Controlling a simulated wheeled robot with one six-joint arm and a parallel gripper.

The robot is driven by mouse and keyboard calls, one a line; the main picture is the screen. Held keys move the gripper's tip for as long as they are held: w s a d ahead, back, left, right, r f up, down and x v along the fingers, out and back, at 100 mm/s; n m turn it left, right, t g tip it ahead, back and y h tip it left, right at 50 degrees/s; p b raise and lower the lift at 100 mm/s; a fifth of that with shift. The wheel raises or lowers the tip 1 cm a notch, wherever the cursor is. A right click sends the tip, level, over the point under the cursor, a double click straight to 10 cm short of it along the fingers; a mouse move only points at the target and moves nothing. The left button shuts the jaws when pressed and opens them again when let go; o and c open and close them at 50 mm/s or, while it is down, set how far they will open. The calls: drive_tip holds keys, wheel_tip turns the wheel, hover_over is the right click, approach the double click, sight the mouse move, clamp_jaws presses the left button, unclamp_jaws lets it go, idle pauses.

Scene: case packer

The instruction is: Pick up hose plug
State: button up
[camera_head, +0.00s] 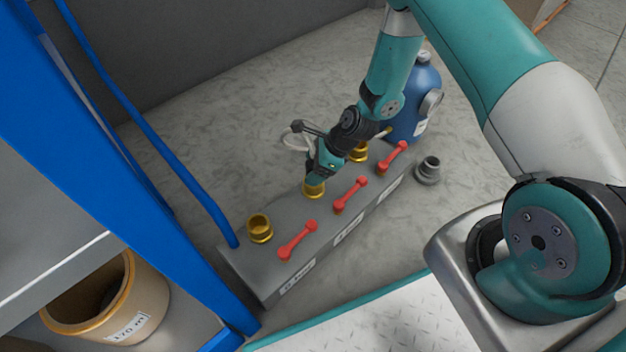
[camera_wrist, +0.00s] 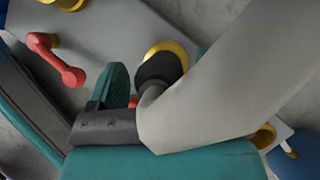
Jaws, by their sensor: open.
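The hose plug (camera_wrist: 160,68) looks like a black end piece on a thick pale grey hose (camera_wrist: 235,65) in the wrist view. It is at the middle brass socket (camera_head: 313,190) of a grey manifold block; the socket's brass rim shows around it. I cannot tell how deep it sits. My gripper (camera_head: 317,178) is open and low over that socket. In the wrist view its teal fingers stand on either side of the plug, the right one mostly hidden by the hose. Contact with the plug cannot be seen.
The manifold block (camera_head: 257,277) has more brass sockets, one at left (camera_head: 260,228), and red lever handles (camera_head: 298,240) along its front. A blue bottle (camera_head: 424,87) and grey fitting (camera_head: 428,170) stand beyond its right end. A blue rack post (camera_head: 120,150) rises at left.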

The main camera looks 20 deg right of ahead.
drive_tip(key=c, duration=1.1)
drive_tip(key=shift+c, duration=0.2)
drive_tip(key=shift+r, duration=0.1)
